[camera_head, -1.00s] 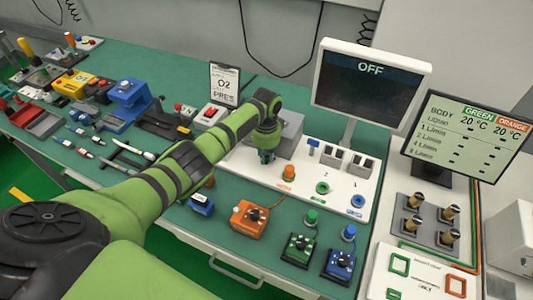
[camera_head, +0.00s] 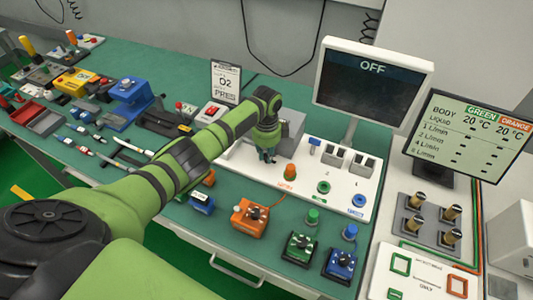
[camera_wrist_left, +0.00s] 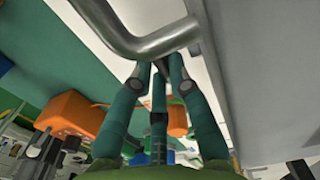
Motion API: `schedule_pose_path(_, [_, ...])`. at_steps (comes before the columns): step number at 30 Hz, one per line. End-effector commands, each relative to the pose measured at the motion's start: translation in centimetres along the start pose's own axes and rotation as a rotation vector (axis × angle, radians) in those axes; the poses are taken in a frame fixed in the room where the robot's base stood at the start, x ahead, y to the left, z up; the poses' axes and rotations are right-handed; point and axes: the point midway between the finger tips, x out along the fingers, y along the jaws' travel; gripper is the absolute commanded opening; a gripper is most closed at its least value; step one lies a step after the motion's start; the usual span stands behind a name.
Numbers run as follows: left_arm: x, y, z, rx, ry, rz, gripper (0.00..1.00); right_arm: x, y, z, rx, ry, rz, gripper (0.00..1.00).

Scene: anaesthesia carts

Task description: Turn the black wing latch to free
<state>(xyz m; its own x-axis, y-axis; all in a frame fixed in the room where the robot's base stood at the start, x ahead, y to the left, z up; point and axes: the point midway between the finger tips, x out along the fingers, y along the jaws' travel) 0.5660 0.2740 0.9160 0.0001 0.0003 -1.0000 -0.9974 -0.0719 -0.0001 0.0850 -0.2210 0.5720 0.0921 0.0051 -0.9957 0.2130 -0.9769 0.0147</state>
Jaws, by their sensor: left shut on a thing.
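My left gripper (camera_head: 267,155) is at the front of the grey box (camera_head: 292,130) on the white panel in the head view. In the left wrist view its teal fingers (camera_wrist_left: 158,66) close together on something just below a bent grey metal pipe (camera_wrist_left: 150,38). The black wing latch is not clearly seen; the fingers cover the place they grip. The grey box wall (camera_wrist_left: 255,80) stands close along the right of the fingers in the wrist view. My right gripper is not in view.
Orange, green and blue knobs (camera_head: 323,187) stand right of my left gripper on the white panel. Vaporiser-like orange, green and blue units (camera_head: 250,217) stand in front. A monitor reading OFF (camera_head: 372,85) rises behind. A labelled sign (camera_head: 225,82) stands at the back left.

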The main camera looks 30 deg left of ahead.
Motion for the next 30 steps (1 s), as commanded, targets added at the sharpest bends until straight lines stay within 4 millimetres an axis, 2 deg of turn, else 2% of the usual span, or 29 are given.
schedule_pose_path(17, [-0.08, -0.07, -0.17, 0.033, 0.004, -0.002, 0.0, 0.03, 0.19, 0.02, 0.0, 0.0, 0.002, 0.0])
schedule_pose_path(18, [-0.08, -0.07, -0.17, 0.033, 0.004, -0.002, 0.29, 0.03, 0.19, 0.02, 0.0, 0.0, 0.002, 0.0])
schedule_pose_path(30, [-0.47, -0.08, -0.04, 0.031, 0.002, -0.003, 0.29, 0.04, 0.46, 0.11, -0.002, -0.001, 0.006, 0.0])
